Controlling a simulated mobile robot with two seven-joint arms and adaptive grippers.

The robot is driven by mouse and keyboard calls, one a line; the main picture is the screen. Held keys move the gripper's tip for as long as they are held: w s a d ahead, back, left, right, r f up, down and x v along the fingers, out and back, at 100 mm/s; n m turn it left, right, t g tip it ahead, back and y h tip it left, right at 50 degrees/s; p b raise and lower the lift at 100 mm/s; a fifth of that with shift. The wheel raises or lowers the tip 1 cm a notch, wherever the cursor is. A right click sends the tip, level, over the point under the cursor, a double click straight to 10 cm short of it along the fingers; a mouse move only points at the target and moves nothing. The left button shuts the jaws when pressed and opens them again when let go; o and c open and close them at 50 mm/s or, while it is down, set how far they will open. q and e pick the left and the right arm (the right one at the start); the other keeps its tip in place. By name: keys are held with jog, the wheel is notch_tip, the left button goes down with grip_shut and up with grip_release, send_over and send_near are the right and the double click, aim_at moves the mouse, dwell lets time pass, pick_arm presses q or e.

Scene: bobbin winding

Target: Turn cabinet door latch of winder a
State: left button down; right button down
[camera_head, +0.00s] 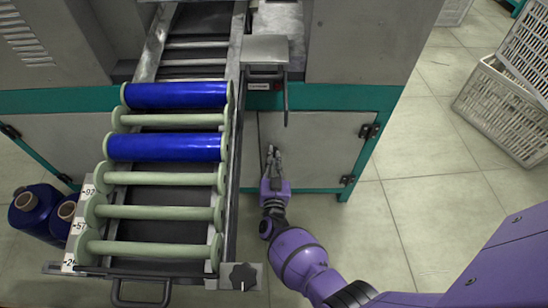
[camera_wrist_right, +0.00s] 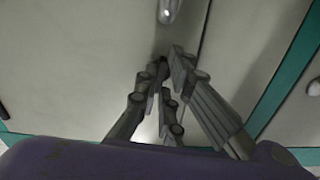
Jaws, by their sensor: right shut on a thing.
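The cabinet door (camera_head: 315,145) is a light grey panel under the winder's green frame, with dark hinges on its right edge. It looks closed. My right gripper (camera_head: 271,152) is in front of the door's left edge, its fingers drawn together at the door face. In the right wrist view the fingers (camera_wrist_right: 165,68) meet close to the door seam, shut on the door latch. A silvery rounded metal piece of the latch (camera_wrist_right: 168,12) shows just beyond the fingertips. The gripped part is mostly hidden between the fingers. My left gripper is not in view.
The rail with green rollers (camera_head: 150,212) and blue bobbins (camera_head: 165,147) stands left of my right arm. A dark bar handle (camera_head: 286,100) hangs above the gripper. Blue spools (camera_head: 35,210) stand at far left. White crates (camera_head: 500,110) lie right.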

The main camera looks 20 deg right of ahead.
jog(key=shift+n, duration=0.6)
jog(key=c, duration=1.9)
grip_release()
jog(key=shift+o, duration=0.2)
jog(key=v, duration=0.7)
jog(key=shift+s, duration=0.25)
jog(key=shift+a, duration=0.15)
